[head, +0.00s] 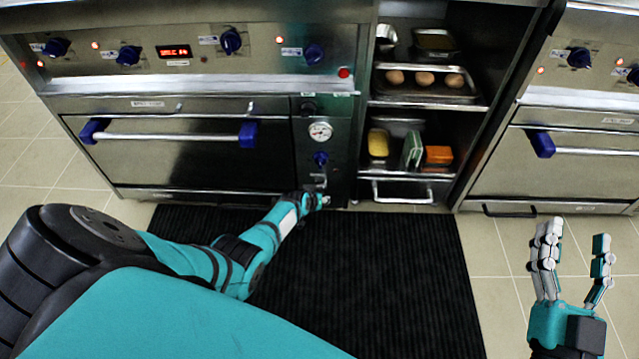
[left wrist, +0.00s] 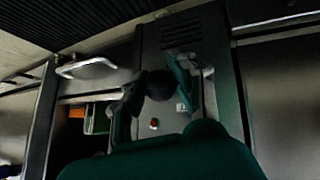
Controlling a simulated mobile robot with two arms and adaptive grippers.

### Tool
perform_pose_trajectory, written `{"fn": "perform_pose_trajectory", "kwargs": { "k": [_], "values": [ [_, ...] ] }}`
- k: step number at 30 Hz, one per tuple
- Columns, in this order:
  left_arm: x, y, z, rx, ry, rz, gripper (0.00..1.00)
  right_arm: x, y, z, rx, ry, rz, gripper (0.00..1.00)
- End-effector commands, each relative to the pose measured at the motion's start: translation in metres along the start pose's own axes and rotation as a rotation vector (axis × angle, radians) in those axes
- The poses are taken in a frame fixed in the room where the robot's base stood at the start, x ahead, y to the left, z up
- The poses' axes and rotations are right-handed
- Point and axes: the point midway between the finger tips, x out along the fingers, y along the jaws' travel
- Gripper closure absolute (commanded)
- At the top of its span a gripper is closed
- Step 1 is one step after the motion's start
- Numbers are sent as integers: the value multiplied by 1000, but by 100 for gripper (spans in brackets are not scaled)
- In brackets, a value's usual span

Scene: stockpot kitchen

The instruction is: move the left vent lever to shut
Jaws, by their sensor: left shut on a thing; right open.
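My left gripper (head: 316,200) is low at the narrow steel panel (head: 341,165) between the left oven and the shelves. In the left wrist view its fingers (left wrist: 155,90) close on both sides of a dark round knob (left wrist: 158,84), which looks like the end of the left vent lever. The gripper hides most of the lever in the head view, so its exact setting cannot be read. A slotted vent grille (left wrist: 181,34) is beside it in the left wrist view. My right gripper (head: 572,262) is open and empty at the lower right, above the tiled floor.
Above the left gripper are a blue knob (head: 321,158) and a round gauge (head: 320,131). The oven handle (head: 170,136) sticks out to the left and a drawer handle (head: 402,198) to the right. A black mat (head: 370,270) covers the floor in front.

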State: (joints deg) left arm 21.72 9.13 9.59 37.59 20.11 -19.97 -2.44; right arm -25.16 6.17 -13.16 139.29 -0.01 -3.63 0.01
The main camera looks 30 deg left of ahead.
Motion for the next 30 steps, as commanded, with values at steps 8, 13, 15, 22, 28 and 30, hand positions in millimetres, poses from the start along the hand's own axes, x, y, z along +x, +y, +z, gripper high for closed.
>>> {"fn": "perform_pose_trajectory", "kwargs": {
  "k": [8,13,15,22,28,30],
  "values": [
    [0,1,-1,-1,1,2,47,0,0,0,0,1,0,47],
    [0,1,-1,-1,1,1,47,0,0,0,0,2,0,47],
    [0,1,0,-1,1,1,47,0,0,0,1,3,-1,47],
    [-11,2,0,0,3,5,47,0,0,0,1,2,-1,47],
    [-34,0,0,-1,3,1,47,0,0,0,0,2,-1,47],
    [-44,1,0,0,3,2,47,0,0,0,0,2,-1,47]
  ]
}}
